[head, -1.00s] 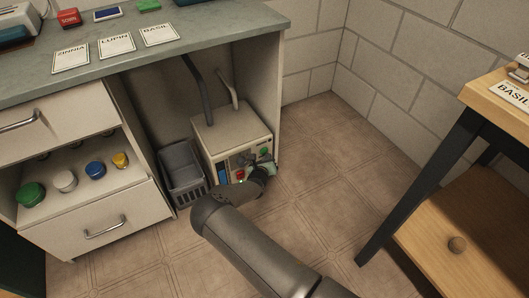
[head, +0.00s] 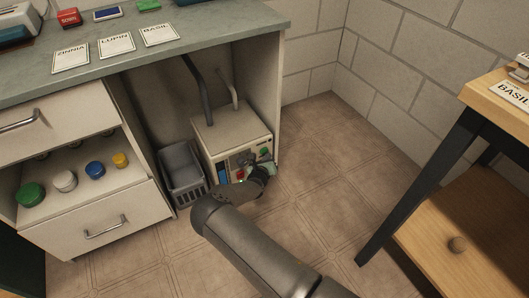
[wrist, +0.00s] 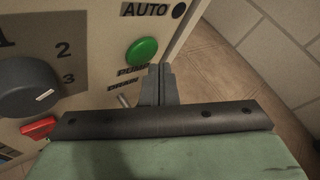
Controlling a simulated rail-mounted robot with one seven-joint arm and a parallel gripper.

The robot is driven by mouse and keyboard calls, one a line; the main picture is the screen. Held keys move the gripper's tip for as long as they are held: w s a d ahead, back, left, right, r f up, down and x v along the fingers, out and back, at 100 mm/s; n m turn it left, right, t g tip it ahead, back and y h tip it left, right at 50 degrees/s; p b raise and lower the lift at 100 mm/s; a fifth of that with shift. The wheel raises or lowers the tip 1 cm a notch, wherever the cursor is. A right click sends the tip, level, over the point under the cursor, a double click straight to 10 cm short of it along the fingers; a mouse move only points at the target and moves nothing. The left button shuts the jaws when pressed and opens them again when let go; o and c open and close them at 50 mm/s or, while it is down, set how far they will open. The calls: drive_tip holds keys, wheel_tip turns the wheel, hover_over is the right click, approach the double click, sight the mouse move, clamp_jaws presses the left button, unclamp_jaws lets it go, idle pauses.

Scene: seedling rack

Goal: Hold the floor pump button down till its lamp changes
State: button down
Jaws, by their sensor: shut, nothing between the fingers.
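The floor pump is a cream box (head: 228,128) on the floor under the bench. Its green button (wrist: 142,51), above the word PUMP, fills the upper middle of the wrist view; it also shows in the head view (head: 265,152). A dark round spot (wrist: 179,11) sits beside the word AUTO; I cannot tell whether it is the lamp. My gripper (wrist: 159,69) is shut and empty, its fingertips just below and right of the green button. I cannot tell whether they touch the panel. In the head view my wrist hides part of the panel.
The panel also has a black dial (wrist: 30,88), a red control (wrist: 38,128) and a small metal lever (wrist: 124,101). A grey basket (head: 181,170) stands left of the pump. A wooden table (head: 455,215) stands at the right. The floor between is clear.

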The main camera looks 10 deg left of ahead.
drive_tip(key=shift+w+a, duration=0.2)
drive_tip(key=shift+w, duration=0.1)
drive_tip(key=shift+w+a+b, duration=0.3)
drive_tip(key=shift+w+b, duration=0.05)
drive_tip(key=shift+b, duration=0.2)
idle(1.6)
drive_tip(key=s+d+p, duration=0.1)
drive_tip(key=p, duration=0.1)
drive_tip(key=shift+s+p, duration=0.2)
drive_tip(key=shift+p, duration=0.1)
idle(0.5)
